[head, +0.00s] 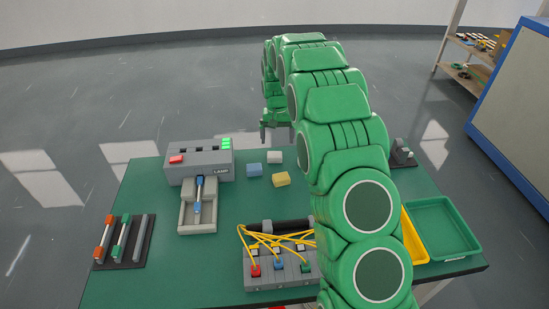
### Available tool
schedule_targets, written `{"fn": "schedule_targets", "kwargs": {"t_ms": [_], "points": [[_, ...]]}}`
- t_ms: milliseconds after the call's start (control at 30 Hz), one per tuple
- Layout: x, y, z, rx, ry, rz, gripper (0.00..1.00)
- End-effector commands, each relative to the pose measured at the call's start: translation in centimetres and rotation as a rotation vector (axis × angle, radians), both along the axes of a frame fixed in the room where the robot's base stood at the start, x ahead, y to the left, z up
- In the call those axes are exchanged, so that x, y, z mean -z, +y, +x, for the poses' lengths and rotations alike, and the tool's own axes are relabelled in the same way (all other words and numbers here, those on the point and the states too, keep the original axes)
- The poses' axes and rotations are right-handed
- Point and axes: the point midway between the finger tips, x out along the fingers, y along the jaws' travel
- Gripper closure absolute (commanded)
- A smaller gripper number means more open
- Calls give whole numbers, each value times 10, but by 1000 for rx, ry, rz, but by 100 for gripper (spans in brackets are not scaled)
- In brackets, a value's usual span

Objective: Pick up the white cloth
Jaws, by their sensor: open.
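A small white folded piece, which looks like the white cloth (274,157), lies on the green table (140,270) toward its far edge in the head view.
A grey lamp box (188,174) with a tray in front stands to the left. A grey block with yellow cables (282,268) is at the front. A rack of rods (125,241) is at far left. Yellow (413,240) and green trays (443,228) are at right, partly behind my arm.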

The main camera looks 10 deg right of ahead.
Motion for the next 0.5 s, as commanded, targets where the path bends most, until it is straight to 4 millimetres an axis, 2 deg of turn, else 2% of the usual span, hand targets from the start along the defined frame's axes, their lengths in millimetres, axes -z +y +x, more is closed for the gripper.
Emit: {"fn": "schedule_targets", "kwargs": {"t_ms": [100,200,500], "points": [[20,4,17,1,-6,2,6],[33,7,26,3,-9,4,6],[51,10,35,4,-13,7,6]]}}
